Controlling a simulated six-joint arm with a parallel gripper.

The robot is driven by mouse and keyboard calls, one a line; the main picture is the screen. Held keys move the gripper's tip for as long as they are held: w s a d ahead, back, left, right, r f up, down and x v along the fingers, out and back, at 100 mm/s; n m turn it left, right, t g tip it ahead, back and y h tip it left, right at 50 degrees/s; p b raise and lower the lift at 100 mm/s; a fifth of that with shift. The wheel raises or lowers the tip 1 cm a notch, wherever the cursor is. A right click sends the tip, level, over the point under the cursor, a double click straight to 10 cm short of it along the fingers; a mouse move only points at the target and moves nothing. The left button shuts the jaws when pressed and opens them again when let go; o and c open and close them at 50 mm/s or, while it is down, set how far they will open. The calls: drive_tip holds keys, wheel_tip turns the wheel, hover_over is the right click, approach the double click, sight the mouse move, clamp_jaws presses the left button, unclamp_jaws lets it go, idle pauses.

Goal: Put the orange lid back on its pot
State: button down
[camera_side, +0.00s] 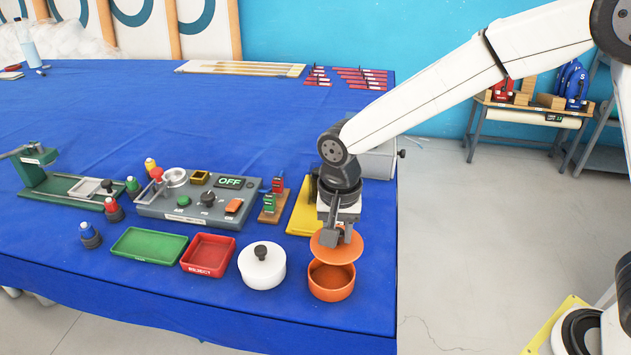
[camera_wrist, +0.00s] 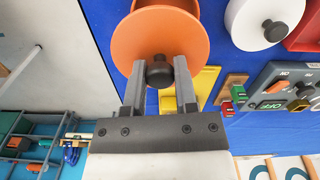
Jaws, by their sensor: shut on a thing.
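The orange lid (camera_side: 336,249) is a round disc with a dark knob (camera_wrist: 159,74). My gripper (camera_side: 341,237) is shut on that knob and holds the lid above the orange pot. The orange pot (camera_side: 331,284) stands open on the blue table near its right front corner. The lid is apart from the pot and looks tilted, set slightly toward the back of it. In the wrist view the lid (camera_wrist: 135,45) covers part of the pot, and the pot's rim (camera_wrist: 172,4) shows beyond it.
A white pot with its lid on (camera_side: 262,268) stands just left of the orange pot. Red (camera_side: 208,256) and green trays (camera_side: 149,245) lie further left. A grey control panel (camera_side: 194,205) and a yellow board (camera_side: 303,212) are behind. The table's right edge is close.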

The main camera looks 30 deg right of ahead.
drive_tip(key=shift+w+a+f, duration=0.1)
drive_tip(key=shift+a, duration=0.25)
drive_tip(key=shift+f, duration=0.2)
drive_tip(key=shift+f, duration=3.15)
unclamp_jaws()
drive_tip(key=shift+r, duration=0.15)
